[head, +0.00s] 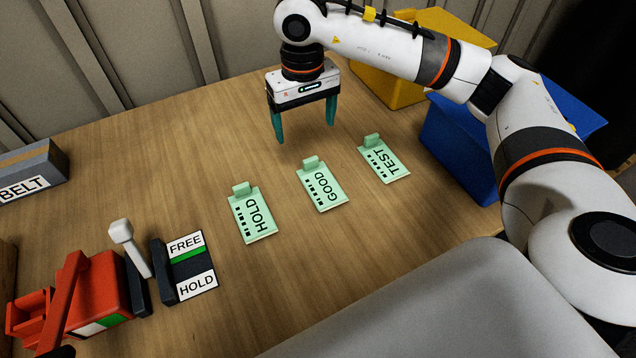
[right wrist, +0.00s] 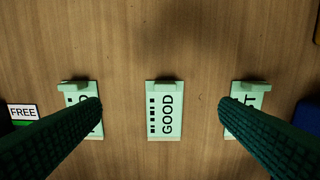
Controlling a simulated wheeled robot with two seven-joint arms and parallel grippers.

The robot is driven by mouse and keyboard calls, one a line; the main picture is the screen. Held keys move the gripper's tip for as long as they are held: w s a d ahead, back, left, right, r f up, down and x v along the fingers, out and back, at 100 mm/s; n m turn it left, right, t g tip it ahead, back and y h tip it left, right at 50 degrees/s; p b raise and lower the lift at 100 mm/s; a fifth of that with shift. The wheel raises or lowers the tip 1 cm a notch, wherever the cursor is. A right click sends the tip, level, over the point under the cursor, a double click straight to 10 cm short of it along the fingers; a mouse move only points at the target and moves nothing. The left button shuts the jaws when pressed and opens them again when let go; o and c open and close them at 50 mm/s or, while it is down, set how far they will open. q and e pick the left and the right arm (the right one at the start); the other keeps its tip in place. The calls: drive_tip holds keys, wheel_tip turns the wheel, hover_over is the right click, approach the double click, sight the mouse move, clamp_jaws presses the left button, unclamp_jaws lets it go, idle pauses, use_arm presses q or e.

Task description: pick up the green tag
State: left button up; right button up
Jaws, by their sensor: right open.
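Three light green tags lie flat on the wooden table in a row, each with a raised tab at its top edge. They read HOLD (head: 253,216), GOOD (head: 322,187) and TEST (head: 384,161). My right gripper (head: 305,140) is open and empty above the table, behind the row in the head view. In the right wrist view the GOOD tag (right wrist: 164,112) lies centred between its two dark green fingers (right wrist: 160,104). The fingers partly cover the HOLD tag (right wrist: 78,90) and the TEST tag (right wrist: 252,92) there. My left gripper is not in view.
A blue bin (head: 460,150) and a yellow bin (head: 385,90) stand at the right and back. A red device (head: 95,290) with a white-knobbed lever (head: 122,232) and a FREE/HOLD plate (head: 190,264) is front left. A grey BELT block (head: 32,172) is far left. The table's back left is clear.

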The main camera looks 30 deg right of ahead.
drive_tip(key=p, duration=0.1)
hover_over(310, 159)
drive_tip(key=f, duration=0.5)
drive_tip(key=shift+w+a+f, duration=0.1)
drive_tip(key=shift+a+f, duration=0.15)
drive_tip(key=f, duration=0.1)
drive_tip(key=f+p, duration=0.1)
drive_tip(key=f, duration=0.2)
drive_tip(key=shift+s+d+f+p, duration=0.2)
drive_tip(key=shift+d+p, duration=0.1)
drive_tip(key=shift+p, duration=0.05)
drive_tip(key=shift+f, duration=0.45)
drive_tip(key=c, duration=1.1)
drive_tip(key=shift+o, duration=0.2)
wheel_tip(310, 159, up, 10)
drive_tip(key=b, duration=0.1)
drive_tip(key=shift+b, duration=0.4)
